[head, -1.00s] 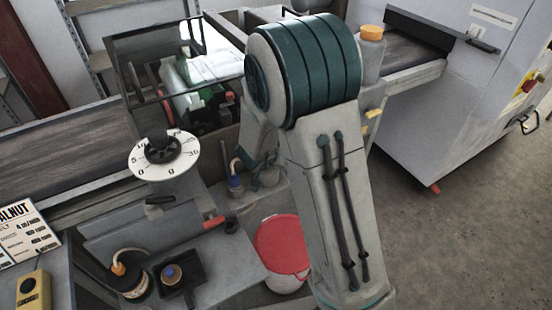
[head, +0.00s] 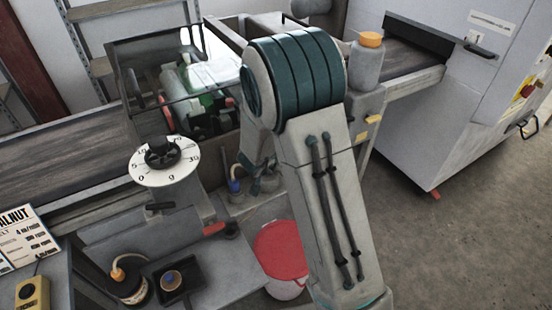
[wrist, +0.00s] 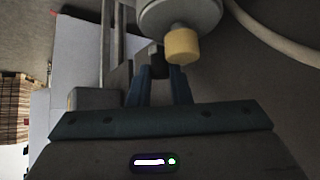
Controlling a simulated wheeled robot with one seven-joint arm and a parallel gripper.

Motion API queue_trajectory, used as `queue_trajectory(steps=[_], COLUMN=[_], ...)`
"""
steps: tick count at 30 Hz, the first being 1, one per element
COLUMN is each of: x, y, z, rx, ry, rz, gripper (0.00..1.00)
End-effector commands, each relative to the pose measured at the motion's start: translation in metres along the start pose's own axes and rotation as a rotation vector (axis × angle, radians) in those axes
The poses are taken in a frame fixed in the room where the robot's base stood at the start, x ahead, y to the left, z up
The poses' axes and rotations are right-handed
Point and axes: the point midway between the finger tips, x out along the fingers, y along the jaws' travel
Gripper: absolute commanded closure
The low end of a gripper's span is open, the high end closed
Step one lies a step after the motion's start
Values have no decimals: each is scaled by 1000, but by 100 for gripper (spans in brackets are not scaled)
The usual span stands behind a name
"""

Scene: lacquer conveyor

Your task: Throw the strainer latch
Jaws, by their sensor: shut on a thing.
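My gripper (wrist: 160,88) shows in the wrist view with its two blue-grey fingers shut on a small dark piece (wrist: 159,64). I cannot tell for certain whether this piece is the strainer latch. A grey round body (wrist: 180,12) with a pale yellow knob (wrist: 183,45) is just beyond and to the right of the fingertips. In the head view my gripper is hidden behind my arm, and I cannot make out the strainer latch there.
The head view shows a conveyor belt (head: 60,150), a dial (head: 165,174), an orange-capped bottle (head: 367,65) and a red-lidded bucket (head: 282,252). A large grey cabinet (head: 430,125) stands right. Floor (head: 480,240) is open at lower right.

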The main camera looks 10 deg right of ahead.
Motion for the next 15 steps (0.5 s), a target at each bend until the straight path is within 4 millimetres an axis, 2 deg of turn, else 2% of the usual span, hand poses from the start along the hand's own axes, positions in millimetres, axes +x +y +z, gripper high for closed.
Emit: queue_trajectory(steps=[3,15], x=[-6,-8], y=[-3,-10], z=[-3,-2], rx=[26,136], ry=[-3,-1], rz=[29,136], gripper=[100,100])
